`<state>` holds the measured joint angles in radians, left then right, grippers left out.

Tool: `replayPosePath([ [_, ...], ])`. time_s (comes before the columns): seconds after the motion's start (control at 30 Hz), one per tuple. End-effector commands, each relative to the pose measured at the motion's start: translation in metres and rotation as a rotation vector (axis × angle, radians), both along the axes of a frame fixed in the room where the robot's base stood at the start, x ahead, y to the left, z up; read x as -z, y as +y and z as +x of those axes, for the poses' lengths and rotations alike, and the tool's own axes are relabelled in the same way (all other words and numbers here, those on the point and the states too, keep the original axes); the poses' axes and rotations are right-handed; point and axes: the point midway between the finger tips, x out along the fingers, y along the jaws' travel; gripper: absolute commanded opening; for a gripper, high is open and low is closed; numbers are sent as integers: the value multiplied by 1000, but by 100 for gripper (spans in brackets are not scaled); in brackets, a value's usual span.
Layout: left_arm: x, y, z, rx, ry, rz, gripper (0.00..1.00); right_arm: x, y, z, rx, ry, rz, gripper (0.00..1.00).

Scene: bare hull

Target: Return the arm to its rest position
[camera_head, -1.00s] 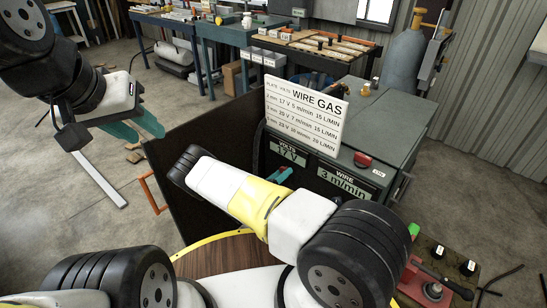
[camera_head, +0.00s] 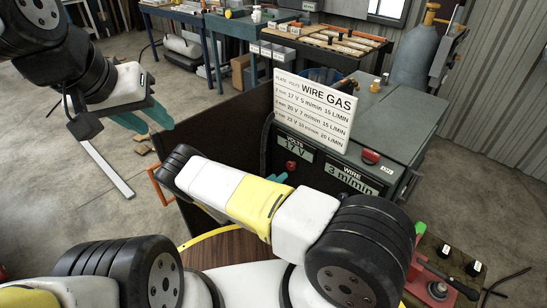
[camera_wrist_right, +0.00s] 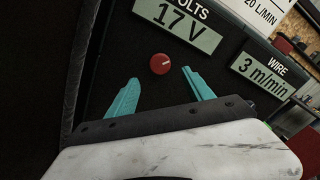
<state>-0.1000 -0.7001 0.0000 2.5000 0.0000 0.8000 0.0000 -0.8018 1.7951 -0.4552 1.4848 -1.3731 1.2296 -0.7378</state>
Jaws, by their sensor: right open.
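My right arm reaches across the middle of the head view toward the front of a grey welding machine (camera_head: 390,125). My right gripper (camera_wrist_right: 162,88) is open and empty in the right wrist view, its two teal fingers wide apart. A red knob (camera_wrist_right: 160,64) on the panel appears between and beyond the fingertips, apart from them; it also shows in the head view (camera_head: 291,166). In the head view a teal finger (camera_head: 277,179) shows past the arm; the rest is hidden. My left gripper (camera_head: 158,126) hangs at the upper left, empty, its teal fingers somewhat apart.
The panel displays (camera_head: 295,146) read 17 V and 3 m/min. A WIRE GAS chart (camera_head: 312,110) stands on the machine beside a red button (camera_head: 371,156). A dark panel with an orange handle (camera_head: 160,186) stands left. A gas cylinder (camera_head: 412,60) and workbenches are behind.

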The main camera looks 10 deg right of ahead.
Motion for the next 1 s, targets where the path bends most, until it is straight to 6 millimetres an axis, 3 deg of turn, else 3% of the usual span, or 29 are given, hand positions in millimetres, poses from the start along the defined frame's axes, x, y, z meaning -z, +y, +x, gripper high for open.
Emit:
replayPosePath([
  [0.47,0,0,0,0,0,0,36,-1,-2,-1,21,-5,24,60],
  [0.67,0,0,0,0,0,0,36,-14,-20,-12,252,-85,303,60],
  [0.83,0,0,0,0,0,0,36,-42,-23,-26,551,-235,652,60],
  [1.0,0,0,0,0,0,0,36,-107,-24,-33,765,-397,863,60],
])
